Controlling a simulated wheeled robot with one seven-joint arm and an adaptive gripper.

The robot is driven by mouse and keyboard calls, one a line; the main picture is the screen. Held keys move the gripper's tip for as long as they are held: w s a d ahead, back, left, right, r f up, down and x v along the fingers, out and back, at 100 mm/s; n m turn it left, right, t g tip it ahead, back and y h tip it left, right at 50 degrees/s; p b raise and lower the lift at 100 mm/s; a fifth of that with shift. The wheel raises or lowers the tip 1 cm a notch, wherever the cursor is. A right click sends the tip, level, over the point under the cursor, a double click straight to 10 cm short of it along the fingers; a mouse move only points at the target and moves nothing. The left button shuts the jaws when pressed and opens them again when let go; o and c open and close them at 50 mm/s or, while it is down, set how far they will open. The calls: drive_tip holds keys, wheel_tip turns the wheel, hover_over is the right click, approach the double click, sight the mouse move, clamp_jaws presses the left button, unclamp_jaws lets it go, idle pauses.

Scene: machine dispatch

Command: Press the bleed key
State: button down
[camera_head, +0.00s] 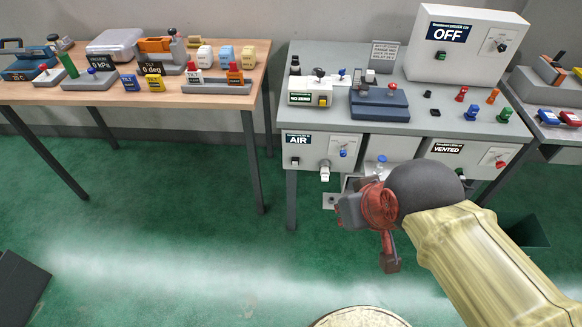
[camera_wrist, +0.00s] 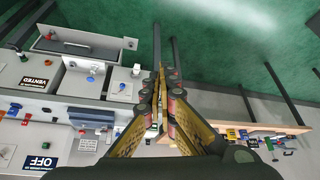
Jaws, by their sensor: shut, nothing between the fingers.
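No label reading "bleed" is legible, so I cannot tell which control is the bleed key. The panel marked VENTED (camera_head: 470,158) hangs under the grey bench and has a small black button (camera_head: 435,169) and a red knob (camera_head: 501,163). Its label also shows in the wrist view (camera_wrist: 35,82). The panel marked AIR (camera_head: 310,150) has a black button (camera_head: 295,161), a blue knob (camera_head: 343,152) and a white knob (camera_head: 325,171). My gripper (camera_head: 390,263) is in front of and below the bench, apart from the panels. In the wrist view its fingers (camera_wrist: 160,72) are together and empty.
A cabinet marked OFF (camera_head: 463,55) stands on the grey bench (camera_head: 432,85) among several coloured knobs. A wooden table (camera_head: 130,95) with devices is at left. My arm hides part of the space under the bench. Green floor (camera_head: 150,200) is open in front.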

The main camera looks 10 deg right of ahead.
sight(295, 164)
drive_tip(key=w+d+f+m+t, duration=0.1)
drive_tip(key=w+d+f+m, duration=0.2)
drive_tip(key=w, duration=0.8)
drive_tip(key=w+f+m+t, duration=0.25)
drive_tip(key=w+f, duration=0.35)
drive_tip(key=w, duration=0.4)
drive_tip(key=w+d+f+m, duration=0.2)
drive_tip(key=w+f+m, duration=0.2)
drive_tip(key=w, duration=0.7)
drive_tip(key=w+a+f+m+t+y, duration=0.1)
drive_tip(key=w+f+m, duration=0.15)
drive_tip(key=f, duration=0.45)
drive_tip(key=w+a+f+m+t+y, duration=0.1)
drive_tip(key=w+a+f, duration=0.15)
drive_tip(key=f, duration=0.45)
drive_tip(key=s+a+f+m+y, duration=0.2)
drive_tip(key=a+f+m, duration=0.1)
drive_tip(key=f, duration=0.8)
drive_tip(key=shift+a+f+m+t+y+p, duration=0.35)
drive_tip(key=shift+m+t+y+p, duration=0.1)
drive_tip(key=shift+m, duration=0.25)
drive_tip(key=shift+w, duration=0.1)
drive_tip(key=w+d+b, duration=0.2)
drive_tip(key=w, duration=0.6)
drive_tip(key=shift+w+d, duration=0.15)
drive_tip(key=shift+d, duration=0.25)
